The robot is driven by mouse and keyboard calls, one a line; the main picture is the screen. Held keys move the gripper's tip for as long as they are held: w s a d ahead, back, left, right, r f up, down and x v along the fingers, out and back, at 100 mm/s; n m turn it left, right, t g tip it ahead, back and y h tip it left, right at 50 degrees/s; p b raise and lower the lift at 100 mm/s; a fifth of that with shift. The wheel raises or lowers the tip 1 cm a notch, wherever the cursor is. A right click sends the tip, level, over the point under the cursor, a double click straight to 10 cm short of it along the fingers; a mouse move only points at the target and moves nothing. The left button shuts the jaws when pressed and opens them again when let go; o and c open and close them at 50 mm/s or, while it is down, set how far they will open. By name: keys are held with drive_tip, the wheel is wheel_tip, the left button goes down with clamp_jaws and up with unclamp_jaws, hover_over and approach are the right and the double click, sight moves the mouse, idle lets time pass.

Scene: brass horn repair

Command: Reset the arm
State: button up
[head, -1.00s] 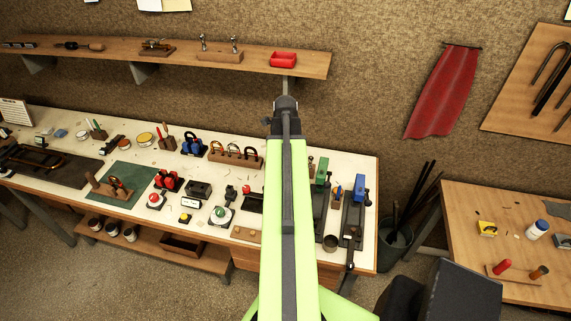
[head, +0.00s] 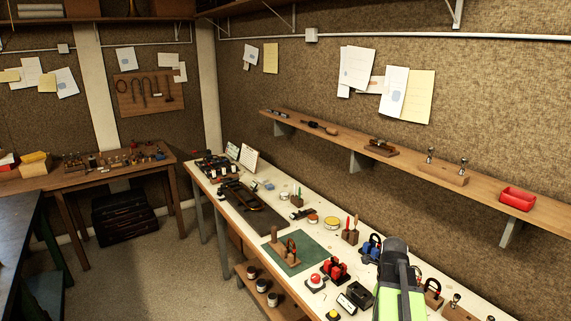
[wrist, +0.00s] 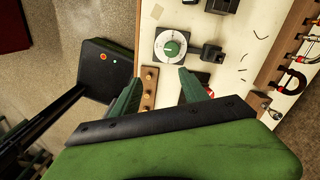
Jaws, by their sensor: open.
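My gripper (wrist: 161,92) shows in the wrist view with its two green fingers spread apart and nothing between them. It points down over the front part of the white-topped workbench (wrist: 225,75). A small wooden block with brass studs (wrist: 149,88) lies below, near the left finger. A device with a round green dial (wrist: 171,46) sits beyond the fingertips. In the head view my arm stands at the lower right over the bench (head: 225,188), and the gripper itself is hidden there.
A wall shelf (head: 340,141) with a red bin (head: 517,199) runs above the bench. A green mat (head: 299,254), red clamps (head: 334,269) and a red-button box (head: 315,281) sit on the bench. Another wooden table (head: 115,165) stands at the far left.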

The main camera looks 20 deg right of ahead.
drive_tip(key=w+a+f+n+b, duration=0.1)
drive_tip(key=a+f+n+b, duration=0.2)
drive_tip(key=a+n, duration=0.6)
drive_tip(key=w+a+f+n+b, duration=0.1)
drive_tip(key=a+f+n, duration=0.3)
drive_tip(key=a+n, duration=0.6)
drive_tip(key=w+a+f+n+b, duration=0.2)
drive_tip(key=a+f+n+b, duration=0.2)
drive_tip(key=a+n, duration=0.5)
drive_tip(key=a, duration=0.3)
drive_tip(key=shift+b, duration=0.35)
drive_tip(key=shift+c, duration=0.4)
